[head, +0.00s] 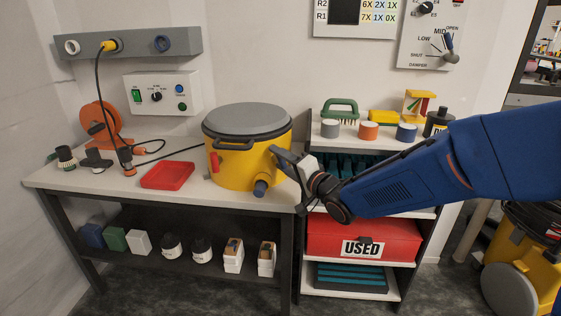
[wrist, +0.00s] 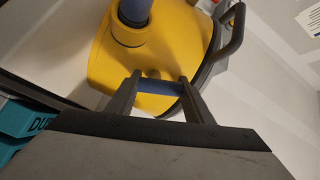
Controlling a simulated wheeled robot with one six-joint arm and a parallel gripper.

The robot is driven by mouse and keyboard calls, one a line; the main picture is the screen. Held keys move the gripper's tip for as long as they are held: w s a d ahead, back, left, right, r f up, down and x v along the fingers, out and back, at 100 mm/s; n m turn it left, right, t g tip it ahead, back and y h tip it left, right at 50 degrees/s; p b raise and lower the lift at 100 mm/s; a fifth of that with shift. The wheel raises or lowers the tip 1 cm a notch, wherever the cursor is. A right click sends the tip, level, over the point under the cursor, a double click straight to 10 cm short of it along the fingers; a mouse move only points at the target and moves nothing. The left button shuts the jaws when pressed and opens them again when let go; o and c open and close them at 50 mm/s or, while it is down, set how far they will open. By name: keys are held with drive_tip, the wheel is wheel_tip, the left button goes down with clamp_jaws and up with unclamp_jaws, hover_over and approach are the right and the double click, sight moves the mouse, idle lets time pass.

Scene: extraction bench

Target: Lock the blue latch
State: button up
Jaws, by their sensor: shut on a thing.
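The yellow canister (head: 232,168) with a grey lid (head: 246,118) stands on the bench. The blue latch (wrist: 160,87) is on the canister's side, just below the dark rim. It shows in the wrist view as a blue bar between my two fingers. My gripper (head: 274,151) reaches the canister's right side and is shut on the blue latch; it also shows in the wrist view (wrist: 161,82). In the head view the gripper hides the latch. A dark blue round port (head: 261,187) sticks out low at the front.
A red tray (head: 167,175) lies left of the canister. An orange cable reel (head: 101,124) stands farther left. At the right is a shelf with coloured jars (head: 368,131) on top and a red USED box (head: 362,239) below.

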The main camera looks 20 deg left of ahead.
drive_tip(key=shift+w+d+m, duration=0.1)
drive_tip(key=shift+w+m, duration=0.05)
drive_tip(key=shift+m, duration=1.95)
drive_tip(key=o, duration=1)
drive_tip(key=shift+o, duration=0.2)
drive_tip(key=v, duration=1.7)
drive_tip(key=shift+d, duration=0.25)
